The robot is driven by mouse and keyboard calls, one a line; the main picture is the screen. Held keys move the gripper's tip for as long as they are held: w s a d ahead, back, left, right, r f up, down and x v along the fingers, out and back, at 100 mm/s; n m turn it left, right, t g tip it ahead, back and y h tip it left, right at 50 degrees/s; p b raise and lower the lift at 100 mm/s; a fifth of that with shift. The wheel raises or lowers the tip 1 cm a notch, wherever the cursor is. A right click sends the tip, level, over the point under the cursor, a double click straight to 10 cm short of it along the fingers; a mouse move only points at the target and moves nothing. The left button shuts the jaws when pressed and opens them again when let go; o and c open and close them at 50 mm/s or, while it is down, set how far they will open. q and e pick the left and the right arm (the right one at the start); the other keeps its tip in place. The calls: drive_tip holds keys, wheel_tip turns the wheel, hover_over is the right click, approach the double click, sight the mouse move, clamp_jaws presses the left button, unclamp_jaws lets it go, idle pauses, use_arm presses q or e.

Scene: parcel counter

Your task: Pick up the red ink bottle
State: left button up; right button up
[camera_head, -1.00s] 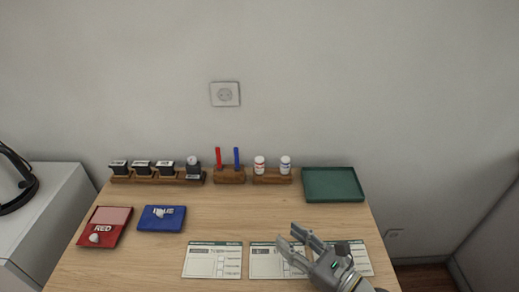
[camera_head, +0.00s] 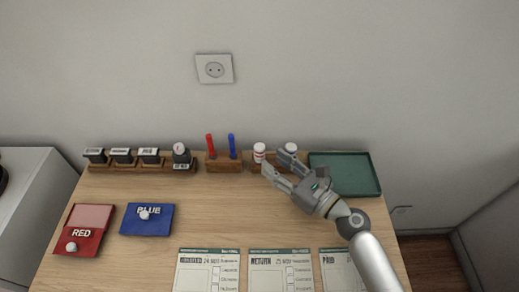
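The red ink bottle (camera_head: 259,154), a small white bottle with a red label, stands upright in the wooden bottle holder (camera_head: 257,168) near the back of the counter. My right gripper (camera_head: 274,163) is open, its two fingers pointing at the holder from the lower right. Its fingertips are just right of the red ink bottle, and nothing shows between them. Whether a finger touches the bottle I cannot tell. A second white bottle (camera_head: 291,146) stands behind the gripper, mostly hidden. My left gripper is not in view.
A wooden holder with a red and a blue pen (camera_head: 231,146) stands just left of the bottles. Several stamps (camera_head: 121,156) line the back left. A green tray (camera_head: 347,173) is at the right. Red (camera_head: 82,230) and blue (camera_head: 147,219) ink pads and paper forms (camera_head: 208,272) lie in front.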

sight(264, 155)
drive_tip(key=shift+w+a, duration=0.3)
drive_tip(key=shift+w, duration=0.05)
drive_tip(key=x, duration=0.5)
drive_tip(key=shift+w, duration=0.1)
drive_tip(key=shift+w+a+f, duration=0.1)
drive_tip(key=shift+w+a, duration=0.05)
drive_tip(key=shift+a, duration=0.05)
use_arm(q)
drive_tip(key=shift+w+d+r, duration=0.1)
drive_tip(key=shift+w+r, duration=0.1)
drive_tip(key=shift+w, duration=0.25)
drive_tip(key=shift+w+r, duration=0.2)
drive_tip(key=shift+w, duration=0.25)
use_arm(e)
drive_tip(key=shift+c, duration=0.4)
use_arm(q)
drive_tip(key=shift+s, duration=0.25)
use_arm(e)
drive_tip(key=c, duration=0.7)
use_arm(q)
drive_tip(key=shift+p, duration=0.3)
